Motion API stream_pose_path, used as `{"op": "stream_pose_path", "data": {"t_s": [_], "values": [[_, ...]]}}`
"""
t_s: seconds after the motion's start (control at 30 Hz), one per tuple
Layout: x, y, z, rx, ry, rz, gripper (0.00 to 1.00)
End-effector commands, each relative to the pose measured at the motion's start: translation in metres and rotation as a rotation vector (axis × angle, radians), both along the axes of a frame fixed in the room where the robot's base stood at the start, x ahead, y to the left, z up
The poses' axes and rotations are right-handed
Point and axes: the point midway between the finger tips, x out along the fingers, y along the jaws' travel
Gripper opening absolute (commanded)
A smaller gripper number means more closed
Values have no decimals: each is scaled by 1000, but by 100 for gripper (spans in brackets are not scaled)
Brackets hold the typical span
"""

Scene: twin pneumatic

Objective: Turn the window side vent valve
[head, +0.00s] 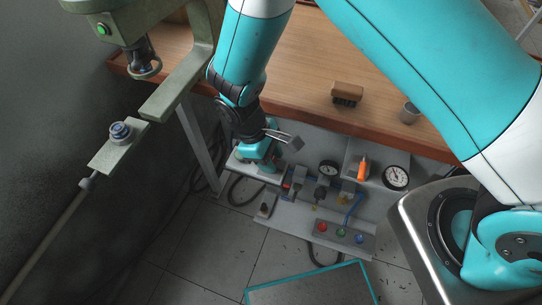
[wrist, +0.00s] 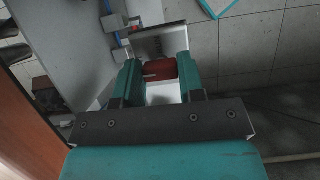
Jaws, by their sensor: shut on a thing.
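A red valve handle (wrist: 158,68) sits between the two teal fingers of my gripper (wrist: 158,75) in the wrist view. The fingers are shut on it, one on each side. A pale plate or bracket lies behind and below it. In the head view my gripper (head: 272,168) reaches down to the left end of the pneumatic panel (head: 295,213) under the bench edge. A small bit of red (head: 286,186) shows there beside the fingers; most of the handle is hidden. I cannot tell the handle's turned angle or read any label.
Two round gauges (head: 396,178), an orange-topped item (head: 363,168) and a box with red, green and blue buttons (head: 341,235) stand right of my gripper. The wooden bench (head: 300,75) overhangs close behind, bearing a brush (head: 347,92) and a cup (head: 409,113). A bench leg (head: 199,145) stands left.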

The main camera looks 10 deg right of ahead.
Motion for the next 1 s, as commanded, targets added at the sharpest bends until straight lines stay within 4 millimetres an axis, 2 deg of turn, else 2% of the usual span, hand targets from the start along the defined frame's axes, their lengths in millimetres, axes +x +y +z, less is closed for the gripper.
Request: {"op": "stream_pose_path", "data": {"t_s": [0.6, 0.63, 0.7, 0.73, 1.0], "values": [[1, 1, 1, 3, -5, 41, 12], [1, 1, 1, 3, -5, 41, 41], [1, 1, 1, 3, -4, 41, 57], [1, 1, 1, 2, -4, 41, 62], [1, 1, 1, 1, -2, 39, 62]]}}
